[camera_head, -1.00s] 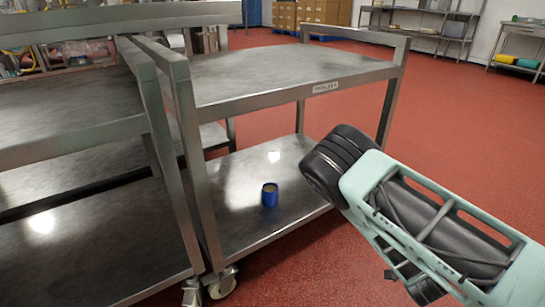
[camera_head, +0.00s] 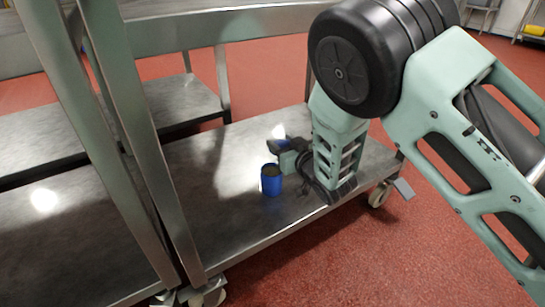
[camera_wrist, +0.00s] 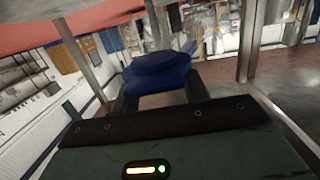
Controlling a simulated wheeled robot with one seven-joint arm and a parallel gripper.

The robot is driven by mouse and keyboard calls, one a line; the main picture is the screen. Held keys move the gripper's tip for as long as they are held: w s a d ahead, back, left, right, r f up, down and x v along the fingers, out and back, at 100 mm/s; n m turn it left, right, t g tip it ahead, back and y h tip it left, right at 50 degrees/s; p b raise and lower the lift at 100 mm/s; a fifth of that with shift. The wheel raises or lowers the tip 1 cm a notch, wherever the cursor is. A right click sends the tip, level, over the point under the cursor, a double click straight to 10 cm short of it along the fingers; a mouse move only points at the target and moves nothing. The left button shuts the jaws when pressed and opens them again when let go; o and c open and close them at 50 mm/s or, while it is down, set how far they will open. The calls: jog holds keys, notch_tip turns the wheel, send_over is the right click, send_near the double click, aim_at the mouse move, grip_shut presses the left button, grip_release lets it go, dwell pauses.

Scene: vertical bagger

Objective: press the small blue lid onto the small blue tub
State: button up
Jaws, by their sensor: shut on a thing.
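The small blue tub (camera_head: 271,184) stands upright on the trolley's lower shelf in the head view. Its top looks dark and uncovered. My gripper (camera_head: 280,146) is just behind and above the tub's rim; I cannot tell whether it touches it. In the wrist view my gripper (camera_wrist: 160,90) is shut on a blue thing that looks like the small blue lid (camera_wrist: 158,64), held between the fingertips. The lid cannot be made out in the head view.
The lower shelf (camera_head: 235,235) is bare around the tub. A grey post (camera_head: 125,140) stands left of the tub, and another trolley shelf (camera_head: 50,240) lies further left.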

jog(key=a, duration=0.3)
jog(key=shift+s+r+n+y+b, duration=0.1)
jog(key=shift+r+n+y+b, duration=0.2)
jog(key=shift+b, duration=0.05)
notch_tip(320, 180, down, 7)
jog(key=b, duration=0.5)
jog(key=shift+d+r+p, duration=0.1)
jog(key=shift+r+p, duration=0.05)
jog(key=shift+p, duration=0.4)
dwell(0.7)
jog(key=shift+f+b, duration=0.4)
jog(key=shift+f, duration=0.25)
dwell(0.8)
jog(key=o, duration=1.4)
jog(key=shift+o, duration=0.2)
jog(key=shift+s, duration=0.15)
jog(key=p+v, duration=0.2)
jog(key=v, duration=0.4)
jog(key=shift+s+d, duration=0.3)
jog(key=shift+d, duration=0.05)
